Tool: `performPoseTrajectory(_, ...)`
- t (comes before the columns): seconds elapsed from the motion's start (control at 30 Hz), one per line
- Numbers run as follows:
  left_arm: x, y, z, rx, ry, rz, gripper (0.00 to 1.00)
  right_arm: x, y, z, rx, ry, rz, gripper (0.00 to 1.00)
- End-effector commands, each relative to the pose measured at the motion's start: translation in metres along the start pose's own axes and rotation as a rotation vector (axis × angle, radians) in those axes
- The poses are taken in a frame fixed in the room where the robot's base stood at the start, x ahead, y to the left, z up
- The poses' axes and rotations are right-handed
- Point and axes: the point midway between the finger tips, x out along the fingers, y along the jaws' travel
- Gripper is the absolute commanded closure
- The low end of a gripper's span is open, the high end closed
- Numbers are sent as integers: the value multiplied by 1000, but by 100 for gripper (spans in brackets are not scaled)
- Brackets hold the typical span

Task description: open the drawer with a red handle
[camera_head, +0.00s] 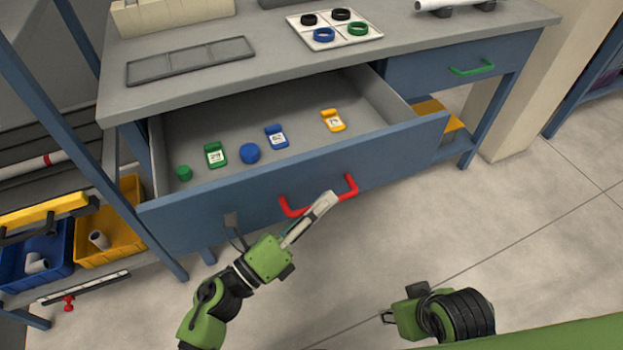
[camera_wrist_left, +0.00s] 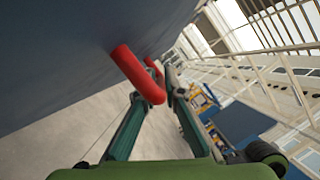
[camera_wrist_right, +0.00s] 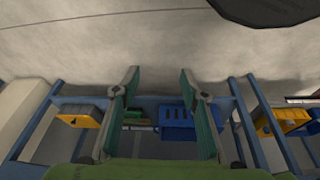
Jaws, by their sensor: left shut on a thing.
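The blue-fronted drawer (camera_head: 220,213) is pulled out from the workbench, and its grey inside shows. Its red handle (camera_head: 351,183) is a bent bar on the drawer front. My left gripper (camera_head: 324,203) is shut on the red handle, its fingers crossing the middle of the bar. In the left wrist view the handle (camera_wrist_left: 136,72) runs between the fingertips. My right gripper (camera_head: 388,317) is low at the bottom right of the head view, away from the drawer. In the right wrist view its fingers (camera_wrist_right: 162,88) are apart with nothing between them.
The drawer holds green, blue and yellow tags (camera_head: 333,121) and round caps (camera_head: 249,153). A second drawer with a green handle (camera_head: 471,68) is shut at the right. Shelves with a yellow bin (camera_head: 108,236) and a blue bin (camera_head: 35,261) stand left. The floor in front is clear.

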Motion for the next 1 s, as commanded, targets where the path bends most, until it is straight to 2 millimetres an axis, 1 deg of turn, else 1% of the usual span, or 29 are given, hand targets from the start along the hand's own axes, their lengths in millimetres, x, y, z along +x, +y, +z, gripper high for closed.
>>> performPoseTrajectory(0.1, -5, -6, -10, -2, 0, 3, 100, 2, 0, 0, 0, -1, 0, 60)
performPoseTrajectory(0.23, -7, -10, -16, 1, 0, 3, 100, 7, 0, 1, -1, -4, 0, 60)
performPoseTrajectory(0.67, -8, -11, -17, 1, -1, 4, 100, 9, 0, 0, -1, -3, 0, 60)
performPoseTrajectory(0.7, -8, -11, -17, 1, -1, 4, 83, 9, 0, -1, -1, -3, -1, 60)
performPoseTrajectory(0.73, -8, -11, -17, 1, -1, 4, 75, 9, 0, -1, -1, -2, -1, 60)
performPoseTrajectory(0.77, -8, -11, -17, 1, -1, 4, 74, 9, 0, -1, -1, -2, -1, 60)
performPoseTrajectory(1.0, -7, -12, -17, 1, -1, 2, 74, 9, 0, -1, -1, -1, -1, 60)
